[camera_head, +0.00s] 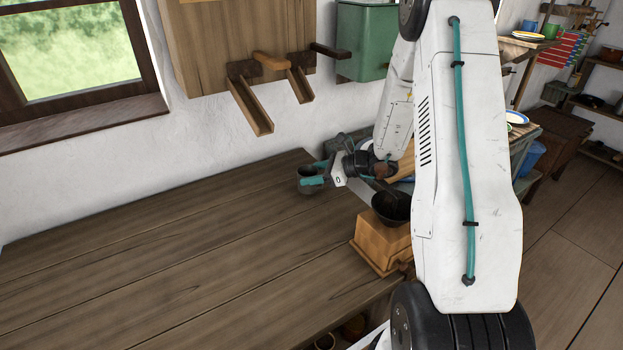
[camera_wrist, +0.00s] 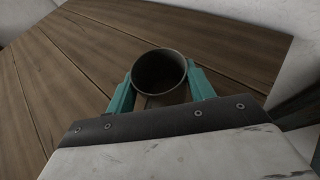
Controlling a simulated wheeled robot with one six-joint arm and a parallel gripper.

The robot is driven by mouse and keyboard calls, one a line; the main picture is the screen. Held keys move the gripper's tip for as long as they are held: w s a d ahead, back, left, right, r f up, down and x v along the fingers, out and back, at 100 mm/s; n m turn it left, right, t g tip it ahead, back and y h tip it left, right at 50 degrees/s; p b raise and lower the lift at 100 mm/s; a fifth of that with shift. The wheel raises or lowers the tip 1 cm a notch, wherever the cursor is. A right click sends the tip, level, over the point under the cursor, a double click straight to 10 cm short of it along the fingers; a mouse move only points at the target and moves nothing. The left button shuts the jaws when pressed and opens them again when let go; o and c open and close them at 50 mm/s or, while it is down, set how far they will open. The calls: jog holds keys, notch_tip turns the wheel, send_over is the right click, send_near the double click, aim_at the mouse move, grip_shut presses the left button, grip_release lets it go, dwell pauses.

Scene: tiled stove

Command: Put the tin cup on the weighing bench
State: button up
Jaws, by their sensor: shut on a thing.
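The tin cup (camera_wrist: 159,73) is dark grey and open at the top. In the wrist view it sits upright between the two teal fingers of my gripper (camera_wrist: 160,90), which is shut on it. In the head view my gripper (camera_head: 318,174) holds the cup (camera_head: 307,182) at the right end of a long wooden plank bench (camera_head: 150,245), close to the wall. I cannot tell whether the cup's base touches the bench top. No scale shows, so I cannot tell for sure whether this is the weighing bench.
A wooden box grinder with a dark bowl (camera_head: 382,240) stands at the bench's right front edge, near my arm. A wooden wall cabinet with chutes (camera_head: 250,105) and a green container (camera_head: 365,45) hang above. The bench's left and middle are clear.

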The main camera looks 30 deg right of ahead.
jog(key=shift+f, duration=0.7)
jog(key=shift+f, duration=0.1)
jog(key=o, duration=1)
jog(key=shift+f, duration=0.1)
jog(key=shift+r, duration=0.25)
jog(key=v, duration=1.2)
jog(key=shift+f, duration=0.15)
